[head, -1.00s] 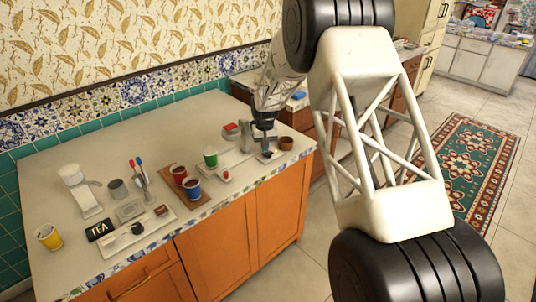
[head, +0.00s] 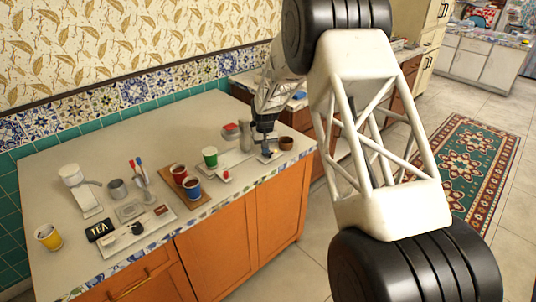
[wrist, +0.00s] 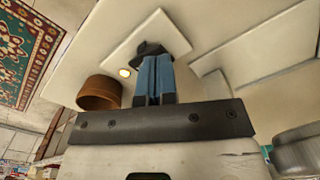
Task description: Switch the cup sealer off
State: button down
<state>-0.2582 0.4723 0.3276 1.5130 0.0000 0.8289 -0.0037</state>
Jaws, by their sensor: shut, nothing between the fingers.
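My gripper (head: 266,151) is at the right end of the counter, over a small white plate (wrist: 172,32). In the wrist view its blue fingers (wrist: 156,62) are together, with nothing between them. Their tips meet a dark piece (wrist: 150,47) on the plate; I cannot tell whether they touch it. A small pale round light or button (wrist: 124,72) is on the plate beside the fingers. I cannot tell for certain which thing is the cup sealer; the plate carries no readable label.
A brown bowl (head: 286,143) stands right of the gripper.

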jog(key=shift+f, duration=0.55)
dwell(0.5)
jog(key=shift+r, duration=3.55)
